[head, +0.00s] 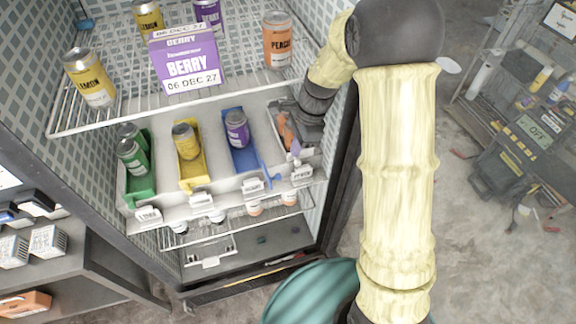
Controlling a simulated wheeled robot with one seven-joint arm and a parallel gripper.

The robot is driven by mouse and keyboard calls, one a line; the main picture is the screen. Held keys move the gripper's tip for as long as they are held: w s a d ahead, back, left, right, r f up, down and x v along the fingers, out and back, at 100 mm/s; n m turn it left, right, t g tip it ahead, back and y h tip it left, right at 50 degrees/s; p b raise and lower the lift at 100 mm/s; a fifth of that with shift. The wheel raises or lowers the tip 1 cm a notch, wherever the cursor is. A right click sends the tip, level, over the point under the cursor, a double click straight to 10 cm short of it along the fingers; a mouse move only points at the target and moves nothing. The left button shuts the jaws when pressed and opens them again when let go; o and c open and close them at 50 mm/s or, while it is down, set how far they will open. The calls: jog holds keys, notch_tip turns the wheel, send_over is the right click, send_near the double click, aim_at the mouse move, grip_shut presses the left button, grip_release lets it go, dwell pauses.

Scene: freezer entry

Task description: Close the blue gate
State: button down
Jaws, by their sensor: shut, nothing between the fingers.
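The blue lane (246,160) is in the freezer's middle tray and holds one purple can (237,130). A small blue piece, seemingly the blue gate (271,180), sticks out at the lane's front right, beside a white label. It looks swung outward, but its exact angle is too small to tell. My gripper (295,152) is over the rightmost lane, to the right of the blue lane and apart from the blue piece. Its fingers are small and partly dark in the picture; they look shut and empty.
A yellow lane (196,178) with a can and a green lane (146,190) with green cans lie left. The wire shelf (130,112) above holds cans and a purple berry box (185,65). An orange thing (286,130) is beside my gripper.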

jog(key=p+x, duration=0.2)
jog(key=x, duration=0.8)
jog(key=shift+p, duration=0.35)
jog(key=shift+d, duration=0.1)
